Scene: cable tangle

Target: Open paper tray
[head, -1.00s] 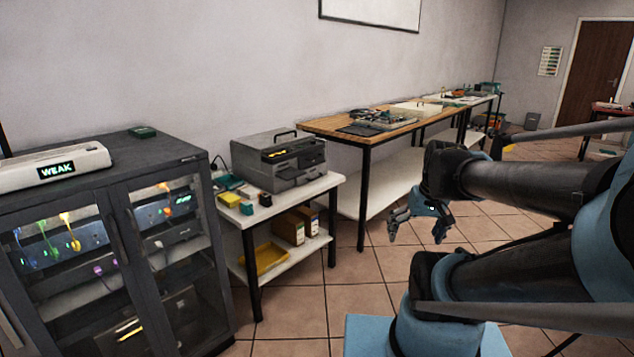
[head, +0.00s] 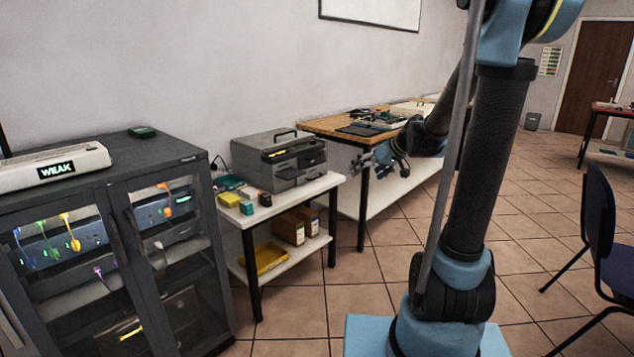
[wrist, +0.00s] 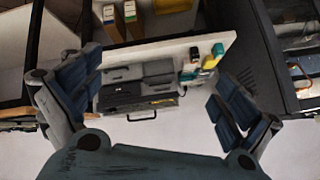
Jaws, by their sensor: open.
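A grey printer (head: 278,162) with a handle on top stands on a small white table beside the wall. Its front has a dark slot above and a grey lower section (head: 298,178), which looks like the paper tray and appears shut. My gripper (head: 376,160) is to the right of the printer, apart from it, with its fingers pointing left. In the wrist view the printer (wrist: 140,90) appears upside down between the two spread fingers of my gripper (wrist: 155,104). The gripper is open and empty.
The white table (head: 318,187) also carries small coloured boxes (head: 240,203); its lower shelf holds a yellow tray (head: 264,258) and cartons. A glass-door cabinet (head: 110,240) is at left. A wooden workbench (head: 335,128) stands behind my gripper.

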